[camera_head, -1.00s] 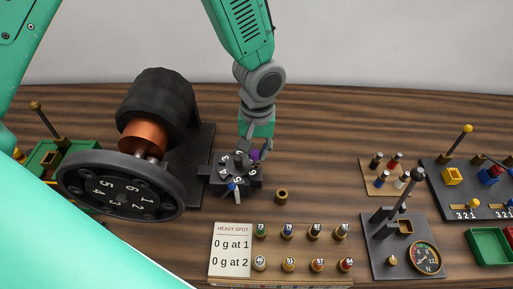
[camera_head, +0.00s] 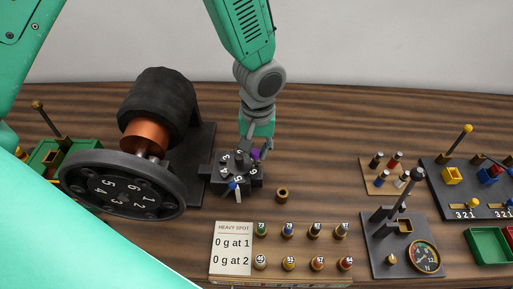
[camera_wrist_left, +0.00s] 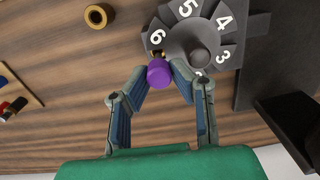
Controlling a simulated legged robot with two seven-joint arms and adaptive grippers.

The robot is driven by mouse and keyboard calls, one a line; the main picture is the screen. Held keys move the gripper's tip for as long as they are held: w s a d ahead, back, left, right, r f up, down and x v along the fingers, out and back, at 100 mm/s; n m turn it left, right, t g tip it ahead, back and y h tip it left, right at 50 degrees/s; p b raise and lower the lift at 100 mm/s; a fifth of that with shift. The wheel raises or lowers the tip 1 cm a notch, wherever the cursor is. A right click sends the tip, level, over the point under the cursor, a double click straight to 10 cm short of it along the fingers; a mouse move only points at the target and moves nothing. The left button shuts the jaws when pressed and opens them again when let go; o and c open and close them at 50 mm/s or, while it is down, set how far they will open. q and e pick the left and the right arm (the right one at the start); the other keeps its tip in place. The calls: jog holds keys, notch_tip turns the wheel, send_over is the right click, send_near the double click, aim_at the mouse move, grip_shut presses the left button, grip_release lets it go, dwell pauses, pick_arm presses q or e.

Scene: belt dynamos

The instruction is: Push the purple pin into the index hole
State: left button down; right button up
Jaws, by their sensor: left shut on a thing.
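The purple pin (camera_head: 256,155) stands at the right edge of the dark numbered index dial (camera_head: 224,187). In the left wrist view, the pin's purple head (camera_wrist_left: 159,72) lies between the fingertips. A small brass part shows just beyond it, beside the 6 on the dial (camera_wrist_left: 188,28). My left gripper (camera_wrist_left: 160,76) is shut on the pin, and it also shows in the head view (camera_head: 257,146). The index hole is hidden under the pin and fingers, so I cannot tell how deep the pin sits. My right gripper is not in view.
A large numbered flywheel (camera_head: 76,197) with a dark drum (camera_head: 158,98) stands left of the dial. A brass ring (camera_head: 282,194) lies to its right. A heavy spot card (camera_head: 232,262) and several numbered pegs are in front. Bare table lies behind and right.

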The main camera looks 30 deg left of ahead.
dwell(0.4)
pick_arm(q)
jog(key=shift+f+b, duration=0.6)
jog(key=shift+f, duration=0.85)
jog(key=c, duration=1.3)
grip_release()
jog(key=shift+d, duration=0.2)
jog(key=shift+s+a, duration=0.15)
jog(key=shift+a, duration=0.1)
